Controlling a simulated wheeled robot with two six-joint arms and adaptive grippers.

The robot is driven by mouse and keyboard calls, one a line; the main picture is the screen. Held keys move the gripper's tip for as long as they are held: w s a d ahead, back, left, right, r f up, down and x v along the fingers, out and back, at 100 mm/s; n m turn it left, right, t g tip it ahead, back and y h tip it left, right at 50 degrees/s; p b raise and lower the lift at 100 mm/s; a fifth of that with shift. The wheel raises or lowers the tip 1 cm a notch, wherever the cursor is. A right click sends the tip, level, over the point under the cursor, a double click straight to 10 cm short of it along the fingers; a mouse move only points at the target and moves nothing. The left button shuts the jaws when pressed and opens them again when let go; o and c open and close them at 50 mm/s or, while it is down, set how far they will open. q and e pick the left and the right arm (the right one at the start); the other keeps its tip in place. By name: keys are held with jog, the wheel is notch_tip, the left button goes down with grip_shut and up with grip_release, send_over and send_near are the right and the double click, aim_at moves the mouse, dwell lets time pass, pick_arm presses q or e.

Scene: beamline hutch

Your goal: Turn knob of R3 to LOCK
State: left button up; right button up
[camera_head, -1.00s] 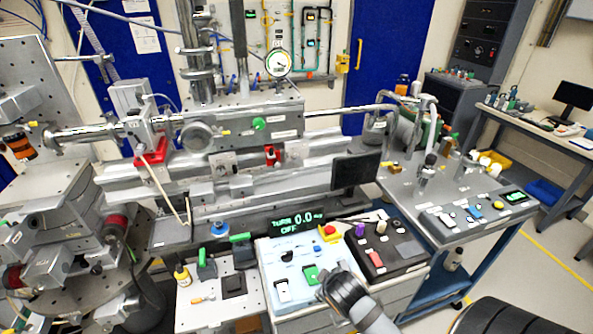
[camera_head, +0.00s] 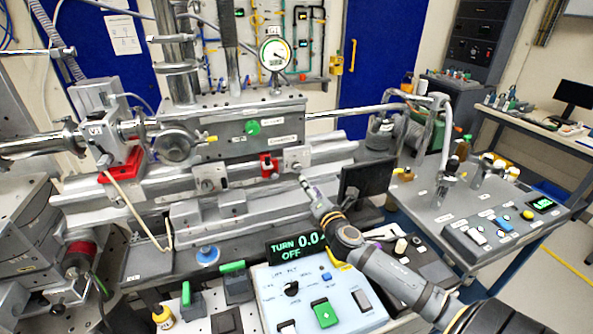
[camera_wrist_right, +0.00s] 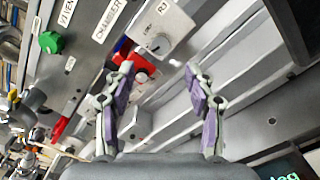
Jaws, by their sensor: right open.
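R3 is a small light-grey box with a round silver knob; in the right wrist view the knob (camera_wrist_right: 158,46) sits just beyond my fingertips, under a label that seems to read R3. In the head view the R3 box (camera_head: 297,156) is on the front of the long grey bench assembly, right of a red block. My right gripper (camera_head: 305,183) reaches up toward it from the lower right. In the wrist view the right gripper (camera_wrist_right: 159,72) is open and empty, its two purple-padded fingers apart, not touching the knob. The knob's pointer direction is too small to read surely.
A red part (camera_wrist_right: 133,62) lies close left of the knob, and a green knob (camera_wrist_right: 50,42) farther left. A dark monitor (camera_head: 366,180) is right of the gripper.

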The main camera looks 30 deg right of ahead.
aim_at(298, 168)
jog(key=p+x, duration=0.2)
jog(key=x, duration=0.7)
jog(key=shift+d+r+p, duration=0.1)
jog(key=shift+p, duration=0.25)
jog(key=shift+w+d, duration=0.1)
jog(key=shift+w, duration=0.55)
grip_shut()
